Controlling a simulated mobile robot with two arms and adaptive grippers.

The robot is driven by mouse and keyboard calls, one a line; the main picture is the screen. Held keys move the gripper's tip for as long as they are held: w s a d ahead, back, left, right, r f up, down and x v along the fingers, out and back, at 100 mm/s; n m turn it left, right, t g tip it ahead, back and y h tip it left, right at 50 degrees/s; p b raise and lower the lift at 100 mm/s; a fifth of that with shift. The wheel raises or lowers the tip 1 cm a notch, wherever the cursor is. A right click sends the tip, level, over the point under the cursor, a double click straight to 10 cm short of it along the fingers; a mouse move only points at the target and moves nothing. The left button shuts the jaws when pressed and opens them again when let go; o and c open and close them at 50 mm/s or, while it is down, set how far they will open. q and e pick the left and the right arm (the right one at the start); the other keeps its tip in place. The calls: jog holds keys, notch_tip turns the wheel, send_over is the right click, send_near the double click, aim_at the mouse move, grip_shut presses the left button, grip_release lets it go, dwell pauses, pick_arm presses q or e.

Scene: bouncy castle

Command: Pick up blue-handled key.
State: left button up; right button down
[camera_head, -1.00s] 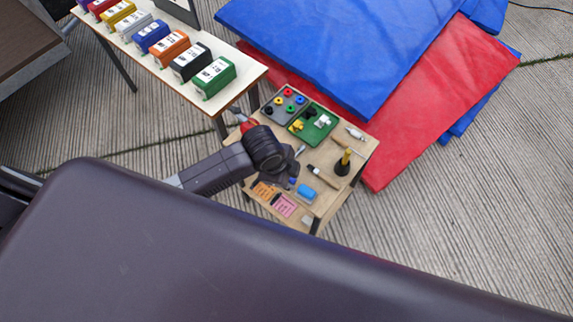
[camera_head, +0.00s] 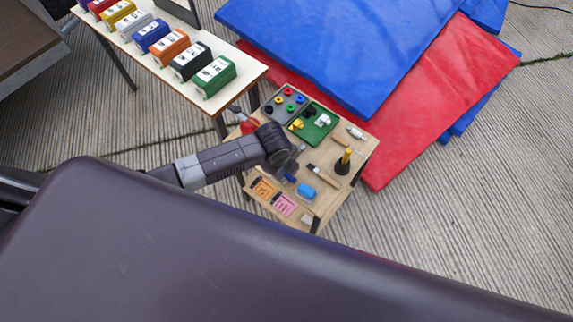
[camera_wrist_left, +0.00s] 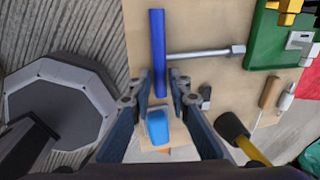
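The blue-handled key has a long blue handle (camera_wrist_left: 158,45) crosswise to a silver shaft (camera_wrist_left: 205,52) with a thick end. It lies on the small wooden table (camera_head: 330,207); in the head view only part of its blue handle (camera_head: 290,178) shows beside my gripper. My left gripper (camera_head: 294,162) is over the table. In the left wrist view its open fingers (camera_wrist_left: 159,76) stand one on each side of the handle's near end, with gaps visible. Whether they are level with the handle or above it, I cannot tell. My right gripper is not in view.
A blue block (camera_head: 306,191), a pink card (camera_head: 284,205) and an orange card (camera_head: 262,189) lie nearby. A green tray (camera_head: 324,134), a grey tray (camera_head: 275,114) and a yellow-and-black tool (camera_head: 344,162) are also on the table. Blue mats (camera_head: 310,45) lie behind.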

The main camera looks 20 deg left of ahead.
pick_arm(q)
jog(key=shift+f, duration=0.15)
grip_shut()
